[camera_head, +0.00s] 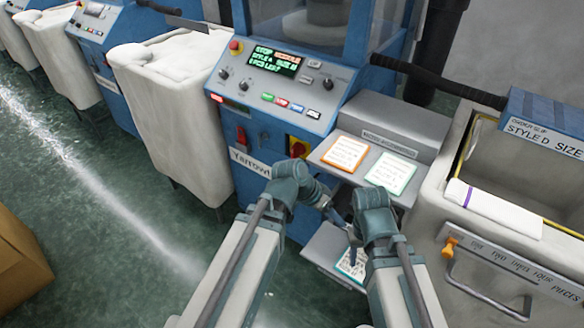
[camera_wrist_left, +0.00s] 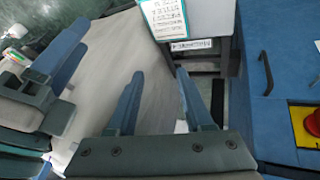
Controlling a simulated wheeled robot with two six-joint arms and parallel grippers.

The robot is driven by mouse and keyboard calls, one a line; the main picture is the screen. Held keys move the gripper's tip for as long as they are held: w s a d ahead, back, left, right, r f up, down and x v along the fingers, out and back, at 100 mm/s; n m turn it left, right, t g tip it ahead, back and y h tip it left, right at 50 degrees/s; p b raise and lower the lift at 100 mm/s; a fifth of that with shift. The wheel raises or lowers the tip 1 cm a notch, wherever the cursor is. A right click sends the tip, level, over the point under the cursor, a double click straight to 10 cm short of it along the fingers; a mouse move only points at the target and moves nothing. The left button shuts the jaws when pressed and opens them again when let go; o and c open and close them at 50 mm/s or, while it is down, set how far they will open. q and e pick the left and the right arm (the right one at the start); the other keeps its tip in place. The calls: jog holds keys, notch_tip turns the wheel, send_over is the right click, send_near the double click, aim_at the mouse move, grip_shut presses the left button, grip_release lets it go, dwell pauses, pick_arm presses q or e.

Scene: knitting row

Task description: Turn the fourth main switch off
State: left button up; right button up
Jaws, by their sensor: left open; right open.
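A red rotary main switch on a yellow plate (camera_head: 298,147) sits low on the front of the blue machine labelled "Yarrow". My arms partly cover that front. In the left wrist view the red knob and yellow plate (camera_wrist_left: 309,124) are cut off at the right edge. The switch's exact position is too small to read. My left gripper (camera_wrist_left: 157,88) is open and empty, with the switch to the right of its fingers. In the head view my left gripper (camera_head: 336,212) is small, below and right of the switch. My right gripper (camera_head: 353,256) is lower, open, near the lower shelf.
A sloped panel (camera_head: 275,88) with a screen and buttons is above the switch. A red switch (camera_head: 242,137) is to its left. Cards lie on a grey shelf (camera_head: 322,152). A white bin (camera_head: 180,130) stands left, a cream cart (camera_head: 480,235) right, a cardboard box (camera_head: 18,255) lower left.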

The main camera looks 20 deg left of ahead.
pick_arm(q)
jog(key=w+a+f+t+h+b, duration=0.2)
jog(key=w+a+f+t+b, duration=0.15)
jog(key=w+b, duration=0.25)
jog(key=n+t+y+b, duration=0.2)
jog(key=t+b, duration=0.9)
jog(key=b, duration=0.3)
send_near(292, 150)
jog(key=x, duration=0.9)
jog(key=shift+w+d+p, duration=0.1)
jog(key=shift+w+p, duration=0.1)
jog(key=shift+p, duration=0.1)
pick_arm(e)
notch_tip(292, 150, down, 22)
jog(key=shift+f, duration=0.1)
pick_arm(q)
grip_shut()
pick_arm(e)
jog(key=shift+d, duration=0.1)
